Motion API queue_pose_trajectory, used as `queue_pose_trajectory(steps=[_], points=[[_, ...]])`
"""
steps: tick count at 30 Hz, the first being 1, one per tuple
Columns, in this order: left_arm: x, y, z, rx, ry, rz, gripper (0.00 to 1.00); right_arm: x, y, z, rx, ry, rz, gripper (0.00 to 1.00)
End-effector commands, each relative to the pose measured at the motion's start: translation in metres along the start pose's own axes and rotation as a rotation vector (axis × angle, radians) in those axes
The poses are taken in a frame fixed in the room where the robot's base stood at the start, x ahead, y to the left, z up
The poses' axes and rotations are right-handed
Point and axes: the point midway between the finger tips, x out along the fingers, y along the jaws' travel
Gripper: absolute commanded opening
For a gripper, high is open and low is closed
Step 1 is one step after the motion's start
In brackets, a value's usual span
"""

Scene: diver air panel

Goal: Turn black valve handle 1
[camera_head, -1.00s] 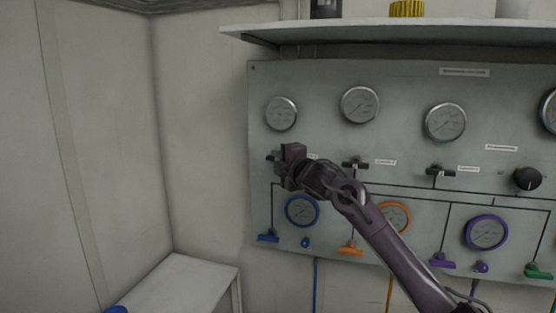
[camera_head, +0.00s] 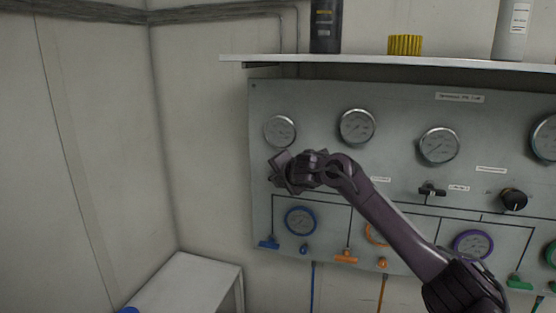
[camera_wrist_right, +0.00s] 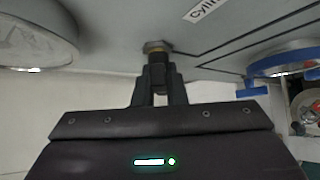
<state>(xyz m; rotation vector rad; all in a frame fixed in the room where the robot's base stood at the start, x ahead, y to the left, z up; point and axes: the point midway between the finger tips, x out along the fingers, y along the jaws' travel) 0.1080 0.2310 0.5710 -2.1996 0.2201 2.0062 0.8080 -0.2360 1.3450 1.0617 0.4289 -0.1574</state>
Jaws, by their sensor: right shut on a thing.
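The grey air panel (camera_head: 400,110) carries a row of black valve handles below its upper gauges. My right gripper (camera_head: 274,169) is at the leftmost valve, below the top left gauge (camera_head: 280,131), and hides its black handle in the head view. In the right wrist view my right gripper (camera_wrist_right: 157,82) is shut on black valve handle 1 (camera_wrist_right: 157,72), just in front of a brass-coloured nut (camera_wrist_right: 156,47) on the panel. The handle is mostly hidden between the fingers. My left gripper is not in view.
Another black valve handle (camera_head: 432,190) and a black knob (camera_head: 513,199) are to the right. Blue (camera_head: 269,243) and orange (camera_head: 346,256) handles sit below. A shelf (camera_head: 400,62) with bottles overhangs the panel. A white bench (camera_head: 190,283) stands at lower left.

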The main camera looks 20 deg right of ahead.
Motion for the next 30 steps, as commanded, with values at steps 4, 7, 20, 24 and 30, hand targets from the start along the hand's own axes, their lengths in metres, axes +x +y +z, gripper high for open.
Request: queue_pose_trajectory(steps=[4, 7, 20, 24, 30], points=[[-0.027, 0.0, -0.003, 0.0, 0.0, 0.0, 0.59, -0.003, 0.006, 0.003, -0.101, 0.001, -0.101, 0.0], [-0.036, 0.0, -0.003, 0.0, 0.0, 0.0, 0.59, -0.002, 0.005, 0.002, -0.168, 0.0, -0.168, 0.0], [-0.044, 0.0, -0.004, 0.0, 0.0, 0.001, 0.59, 0.0, 0.001, -0.001, -0.424, -0.001, -0.424, 0.0], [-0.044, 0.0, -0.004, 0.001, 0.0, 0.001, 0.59, 0.0, 0.001, -0.001, -0.481, -0.001, -0.482, 0.0], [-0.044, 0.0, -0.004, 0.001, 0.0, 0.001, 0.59, 0.0, 0.0, 0.0, -0.534, 0.0, -0.535, 0.0]])
